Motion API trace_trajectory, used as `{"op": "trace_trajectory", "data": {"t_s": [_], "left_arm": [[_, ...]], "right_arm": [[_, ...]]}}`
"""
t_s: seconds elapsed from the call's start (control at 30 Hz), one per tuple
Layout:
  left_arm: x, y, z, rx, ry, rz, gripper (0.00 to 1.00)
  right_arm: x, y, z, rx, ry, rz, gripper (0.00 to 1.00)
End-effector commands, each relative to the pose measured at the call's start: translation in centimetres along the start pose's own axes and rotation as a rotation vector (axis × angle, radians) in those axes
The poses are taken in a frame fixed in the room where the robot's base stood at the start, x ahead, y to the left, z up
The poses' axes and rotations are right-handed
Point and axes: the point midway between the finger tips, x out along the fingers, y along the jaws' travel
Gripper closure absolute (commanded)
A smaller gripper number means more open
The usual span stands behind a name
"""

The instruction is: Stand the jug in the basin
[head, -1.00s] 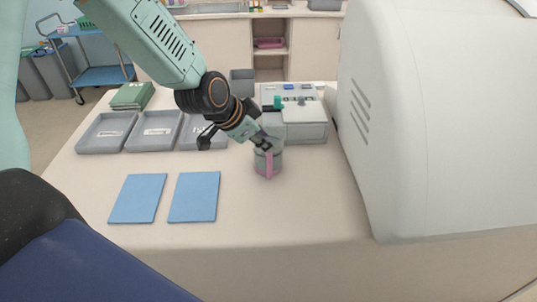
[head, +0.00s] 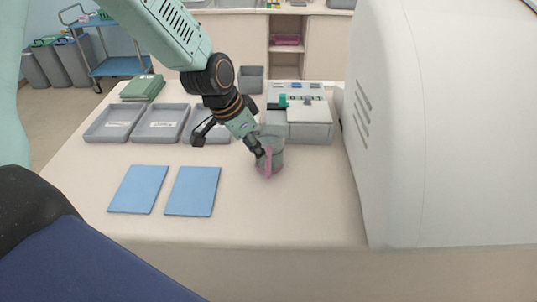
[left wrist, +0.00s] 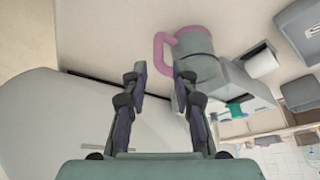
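The jug (head: 276,151) is grey and see-through with a pink handle (head: 268,163). It stands upright on the table. In the left wrist view the jug (left wrist: 194,42) shows beyond my fingers, with its handle (left wrist: 159,50) ahead of the gap between them. My left gripper (head: 262,153) is at the handle in the head view. In the left wrist view the left gripper (left wrist: 164,70) is open, with nothing clearly between its fingers; contact with the handle cannot be told. My right gripper is not in view. I cannot tell which container is the basin.
Labelled grey trays (head: 115,122) stand left of the jug, with a green stack (head: 142,87) behind. Two blue pads (head: 192,190) lie in front. A grey device (head: 309,128) stands behind the jug; a large white machine (head: 440,130) stands to the right.

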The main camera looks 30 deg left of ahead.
Motion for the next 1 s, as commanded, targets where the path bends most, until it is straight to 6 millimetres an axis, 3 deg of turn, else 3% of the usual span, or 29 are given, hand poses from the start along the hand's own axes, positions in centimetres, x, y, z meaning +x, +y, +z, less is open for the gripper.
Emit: {"op": "trace_trajectory", "data": {"t_s": [0.2, 0.47, 0.8, 1.0], "left_arm": [[2.1, 0.0, 0.2, -0.004, -0.002, -0.001, 0.72], [3.2, 0.0, 0.1, -0.005, 0.001, -0.003, 0.72], [7.2, 0.1, 0.1, -0.006, 0.0, -0.003, 0.72], [7.8, 0.0, -0.1, -0.005, 0.002, -0.003, 0.72]], "right_arm": [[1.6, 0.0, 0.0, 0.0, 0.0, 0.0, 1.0], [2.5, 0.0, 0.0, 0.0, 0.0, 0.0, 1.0], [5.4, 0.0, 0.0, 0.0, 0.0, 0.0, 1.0], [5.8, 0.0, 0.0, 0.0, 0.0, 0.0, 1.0]]}}
